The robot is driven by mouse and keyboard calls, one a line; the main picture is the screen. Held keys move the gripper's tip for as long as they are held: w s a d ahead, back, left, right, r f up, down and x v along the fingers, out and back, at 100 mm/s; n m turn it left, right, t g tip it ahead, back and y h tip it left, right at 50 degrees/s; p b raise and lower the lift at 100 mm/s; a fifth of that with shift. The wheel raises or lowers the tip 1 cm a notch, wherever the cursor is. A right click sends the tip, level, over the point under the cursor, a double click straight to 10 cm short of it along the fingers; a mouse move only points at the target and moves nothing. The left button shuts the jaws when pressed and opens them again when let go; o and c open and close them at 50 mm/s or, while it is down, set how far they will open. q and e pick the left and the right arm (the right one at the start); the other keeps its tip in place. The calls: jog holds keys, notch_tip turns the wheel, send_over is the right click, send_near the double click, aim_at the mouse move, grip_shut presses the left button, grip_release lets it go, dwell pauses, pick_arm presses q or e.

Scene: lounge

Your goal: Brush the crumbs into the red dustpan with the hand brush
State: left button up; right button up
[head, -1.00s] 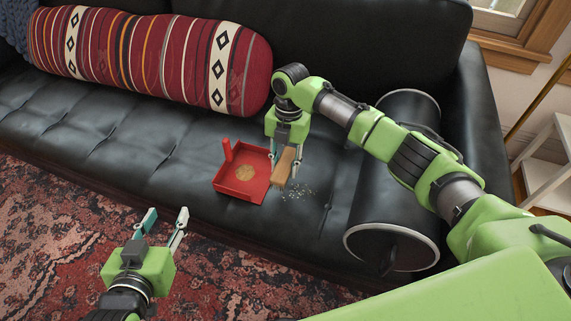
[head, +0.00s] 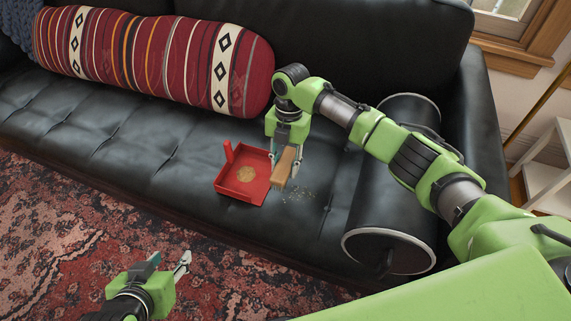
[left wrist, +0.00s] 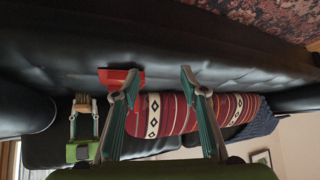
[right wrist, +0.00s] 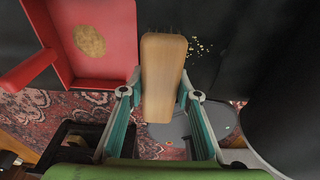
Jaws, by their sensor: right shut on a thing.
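The red dustpan (head: 228,188) lies on the black sofa seat, its upright handle at the back left. A tan pile of crumbs (head: 245,174) is inside it; the pile also shows in the right wrist view (right wrist: 89,41). Loose pale crumbs (head: 299,195) lie on the seat to the right of the pan. My right gripper (head: 287,158) is shut on the wooden hand brush (right wrist: 162,75), beside the pan's right edge, between pan and loose crumbs. The brush's bristles are mostly hidden. My left gripper (head: 168,262) is open and empty, in front of the sofa above the rug.
A black cylindrical bolster (head: 388,190) lies on the seat to the right of the crumbs. A striped red cushion (head: 150,58) rests along the backrest at the left. The seat left of the pan is clear.

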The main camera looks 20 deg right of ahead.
jog(key=shift+r+p, duration=0.35)
pick_arm(q)
jog(key=s+a+f+g+y, duration=0.1)
jog(key=s+f+g, duration=0.2)
jog(key=s, duration=0.4)
jog(key=shift+s+a+f+g+p, duration=0.15)
jog(key=shift+s+a+g+p, duration=0.15)
jog(key=shift+a+g, duration=0.1)
pick_arm(e)
jog(key=shift+r, duration=0.25)
